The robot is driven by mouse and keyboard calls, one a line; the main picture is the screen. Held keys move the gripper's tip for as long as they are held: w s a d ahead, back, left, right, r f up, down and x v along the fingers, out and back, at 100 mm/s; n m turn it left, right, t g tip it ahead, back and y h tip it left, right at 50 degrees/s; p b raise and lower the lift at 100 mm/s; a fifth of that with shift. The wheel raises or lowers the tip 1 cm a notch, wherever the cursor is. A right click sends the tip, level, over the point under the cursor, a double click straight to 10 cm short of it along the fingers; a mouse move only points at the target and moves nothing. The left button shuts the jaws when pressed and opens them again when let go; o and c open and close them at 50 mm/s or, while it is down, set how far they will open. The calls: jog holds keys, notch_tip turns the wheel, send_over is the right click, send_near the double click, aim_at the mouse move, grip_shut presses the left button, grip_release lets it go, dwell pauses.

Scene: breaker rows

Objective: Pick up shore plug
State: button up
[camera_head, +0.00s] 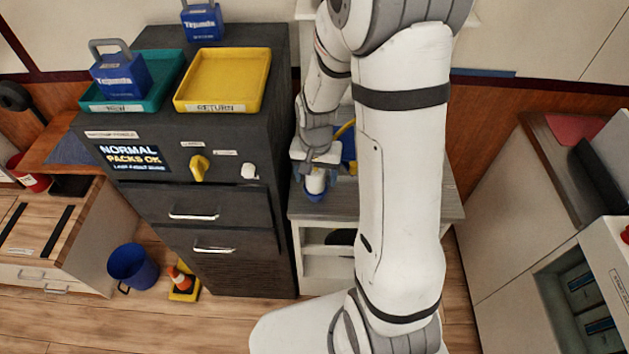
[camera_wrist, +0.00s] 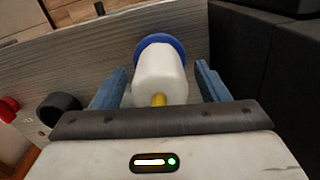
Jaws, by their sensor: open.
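The shore plug appears as a white cylinder with a blue collar and a short yellow piece at its near end; in the wrist view the plug (camera_wrist: 160,72) lies between the blue fingers of my gripper (camera_wrist: 162,75). The gripper is open, with a gap showing on each side of the plug. In the head view the plug (camera_head: 316,184) shows just below my gripper (camera_head: 314,180), over the grey top of a low cabinet (camera_head: 385,205). My arm hides part of that top. Whether the plug rests on the surface is hard to tell.
A dark cabinet (camera_head: 200,140) stands close at the left, with a yellow tray (camera_head: 225,75), a teal tray (camera_head: 168,62) and blue packs on it. A blue and yellow thing (camera_head: 348,140) is partly hidden behind my arm. A dark ring (camera_wrist: 62,108) and red knob (camera_wrist: 8,108) show at left.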

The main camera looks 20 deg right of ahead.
jog(key=shift+c, duration=0.6)
jog(key=c, duration=1.2)
jog(key=shift+c, duration=0.2)
